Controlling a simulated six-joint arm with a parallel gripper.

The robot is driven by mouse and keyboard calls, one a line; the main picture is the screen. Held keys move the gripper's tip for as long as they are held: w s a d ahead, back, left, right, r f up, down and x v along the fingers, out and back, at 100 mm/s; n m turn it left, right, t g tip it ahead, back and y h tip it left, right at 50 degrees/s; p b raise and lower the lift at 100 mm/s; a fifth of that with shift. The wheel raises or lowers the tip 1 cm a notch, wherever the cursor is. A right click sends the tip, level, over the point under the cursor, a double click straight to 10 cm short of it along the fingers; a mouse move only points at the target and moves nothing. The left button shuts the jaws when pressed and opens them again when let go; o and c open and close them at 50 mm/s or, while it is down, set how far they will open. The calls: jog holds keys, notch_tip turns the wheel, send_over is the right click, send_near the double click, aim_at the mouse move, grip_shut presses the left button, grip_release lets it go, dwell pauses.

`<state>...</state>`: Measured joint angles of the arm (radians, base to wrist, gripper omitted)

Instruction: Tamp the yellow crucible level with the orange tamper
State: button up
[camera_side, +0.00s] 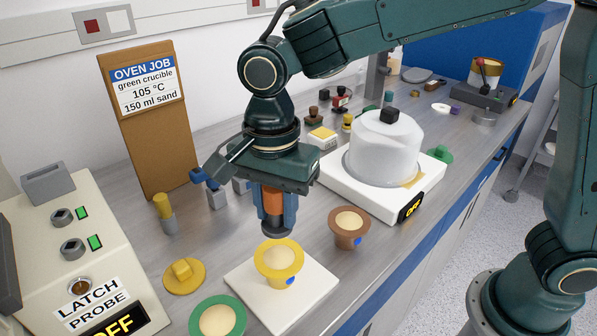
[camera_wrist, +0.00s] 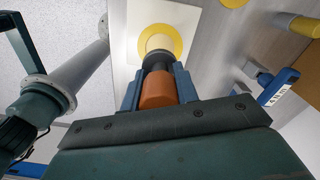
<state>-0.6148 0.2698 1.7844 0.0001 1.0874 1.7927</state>
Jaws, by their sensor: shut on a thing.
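The yellow crucible (camera_side: 279,262) stands upright on a white square plate (camera_side: 311,289), filled with pale sand. It has a wide yellow rim and a blue mark on its front. My gripper (camera_side: 273,213) is shut on the orange tamper (camera_side: 272,197), held upright with its dark round foot down, just above the crucible. In the wrist view the orange tamper (camera_wrist: 158,90) sits between the blue fingers, and its foot covers part of the yellow crucible (camera_wrist: 160,32).
A green crucible (camera_side: 218,318) and a brown crucible (camera_side: 349,227) stand on either side. A yellow lid (camera_side: 184,276) lies at left. A control box (camera_side: 75,235) reads OFF. A white device with a clear dome (camera_side: 385,150) stands behind right. A sign board (camera_side: 150,120) stands behind left.

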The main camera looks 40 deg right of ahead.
jog(key=shift+f, duration=0.25)
dwell(0.3)
send_over(279, 256)
jog(key=shift+f, duration=2.75)
jog(key=shift+f, duration=0.55)
jog(key=shift+r, duration=3.55)
jog(key=shift+f, duration=0.15)
jog(key=shift+f, duration=2.85)
